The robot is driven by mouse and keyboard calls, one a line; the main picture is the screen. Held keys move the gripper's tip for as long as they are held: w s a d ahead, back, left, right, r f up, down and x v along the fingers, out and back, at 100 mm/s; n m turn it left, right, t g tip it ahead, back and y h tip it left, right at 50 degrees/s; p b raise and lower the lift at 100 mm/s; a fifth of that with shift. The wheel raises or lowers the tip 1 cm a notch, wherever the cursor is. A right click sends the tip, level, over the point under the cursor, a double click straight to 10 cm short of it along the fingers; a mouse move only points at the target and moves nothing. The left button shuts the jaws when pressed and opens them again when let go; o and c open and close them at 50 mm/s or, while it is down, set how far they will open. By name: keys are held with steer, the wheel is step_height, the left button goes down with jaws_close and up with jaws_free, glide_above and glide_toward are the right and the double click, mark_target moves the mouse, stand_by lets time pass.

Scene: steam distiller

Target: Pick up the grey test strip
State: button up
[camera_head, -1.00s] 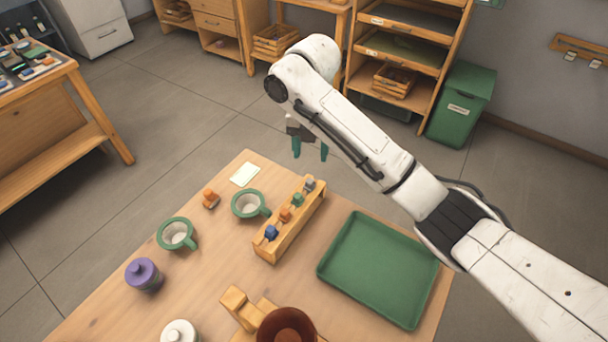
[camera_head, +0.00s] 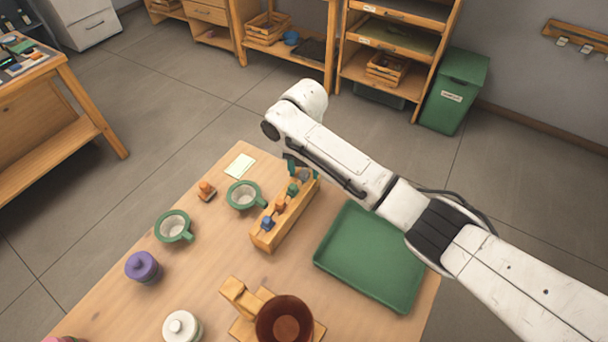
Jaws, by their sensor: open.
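A wooden rack (camera_head: 268,240) on the table holds several coloured pieces in a row: blue, orange, green and, at the far end, a grey one (camera_head: 304,175), which looks like the grey test strip. My gripper (camera_head: 302,168) is low over the far end of the rack, around or just above the grey piece. Its teal fingers are open, and one shows to the left of the grey piece. My arm hides part of the gripper, so I cannot tell whether the fingers touch the piece.
A green tray (camera_head: 370,262) lies right of the rack, under my forearm. Two green cups (camera_head: 243,196), an orange piece (camera_head: 206,191), a pale card (camera_head: 240,166), a purple jar (camera_head: 143,267), a white jar (camera_head: 181,328) and a brown bowl (camera_head: 285,325) stand around.

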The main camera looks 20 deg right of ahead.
steer(key=shift+c, duration=0.3)
jaws_close()
stand_by(0.3)
